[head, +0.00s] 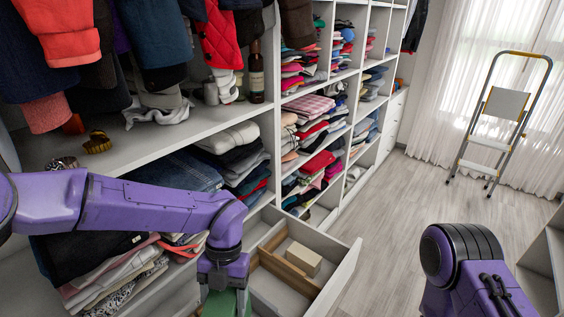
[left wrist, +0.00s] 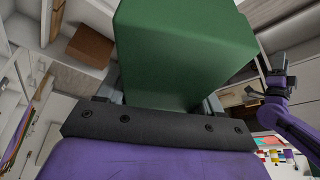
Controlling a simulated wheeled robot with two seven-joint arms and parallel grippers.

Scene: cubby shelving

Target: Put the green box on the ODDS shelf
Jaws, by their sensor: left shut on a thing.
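The green box (left wrist: 185,50) fills the upper middle of the left wrist view, held between the fingers of my left gripper (left wrist: 160,100). In the head view, only part of the green box (head: 221,304) shows at the bottom edge, below my left wrist and beside an open drawer. The left fingers are mostly hidden by the box. No label reading ODDS is legible in either view, so I cannot tell which shelf it is. My right arm shows at the right of the left wrist view, with its dark gripper end (left wrist: 254,94) small and unclear.
The open drawer (head: 344,274) has wooden dividers and a beige box (head: 303,258). Shelves of folded clothes (head: 318,167) and hanging garments fill the left and back. A stepladder (head: 498,118) stands by the curtains. The floor in the middle is clear. A brown box (left wrist: 90,47) sits in a white compartment.

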